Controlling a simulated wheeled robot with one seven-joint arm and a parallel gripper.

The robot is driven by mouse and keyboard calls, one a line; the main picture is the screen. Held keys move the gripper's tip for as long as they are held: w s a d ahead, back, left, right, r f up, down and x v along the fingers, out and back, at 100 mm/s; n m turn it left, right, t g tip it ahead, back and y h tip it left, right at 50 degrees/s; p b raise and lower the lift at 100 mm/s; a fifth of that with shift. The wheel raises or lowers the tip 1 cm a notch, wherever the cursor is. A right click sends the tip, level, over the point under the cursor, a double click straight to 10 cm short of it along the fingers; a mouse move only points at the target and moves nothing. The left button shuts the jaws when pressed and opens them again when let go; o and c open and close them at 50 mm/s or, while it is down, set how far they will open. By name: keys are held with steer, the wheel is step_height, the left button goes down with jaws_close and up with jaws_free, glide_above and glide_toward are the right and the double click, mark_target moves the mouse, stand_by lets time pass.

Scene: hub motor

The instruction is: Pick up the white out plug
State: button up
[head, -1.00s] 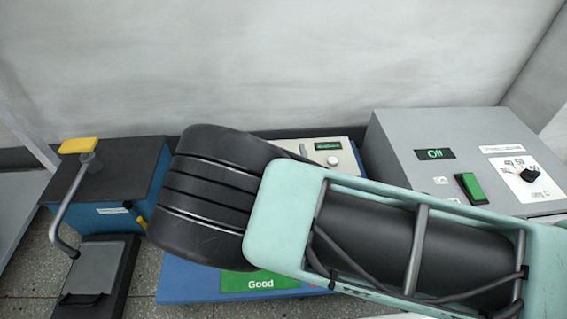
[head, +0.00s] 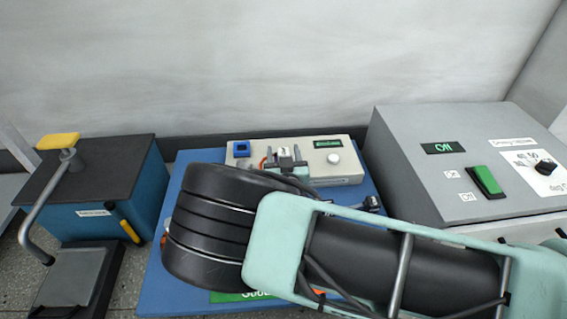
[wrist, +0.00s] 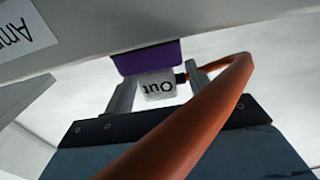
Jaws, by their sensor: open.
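The white plug (wrist: 158,86), marked "Out" upside down, is in the wrist view, up against a purple socket (wrist: 150,58). An orange cable (wrist: 190,125) leads from it and crosses in front of my gripper. My gripper (wrist: 161,90) is open, with one finger on each side of the plug. Whether either finger touches it I cannot tell. In the head view my gripper's fingertips (head: 284,156) show at the front of the cream device (head: 335,170), partly hidden by my arm. The plug cannot be made out clearly there.
The cream device stands on a blue board (head: 165,270) and has a blue socket (head: 241,149) at its left. A grey control box (head: 420,185) with a green switch is at right. A blue-black box (head: 95,175) and a yellow-handled lever (head: 58,141) are at left.

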steer(key=shift+w, duration=0.7)
steer(key=c, duration=1.1)
steer(key=shift+o, duration=0.2)
steer(key=shift+r, duration=0.1)
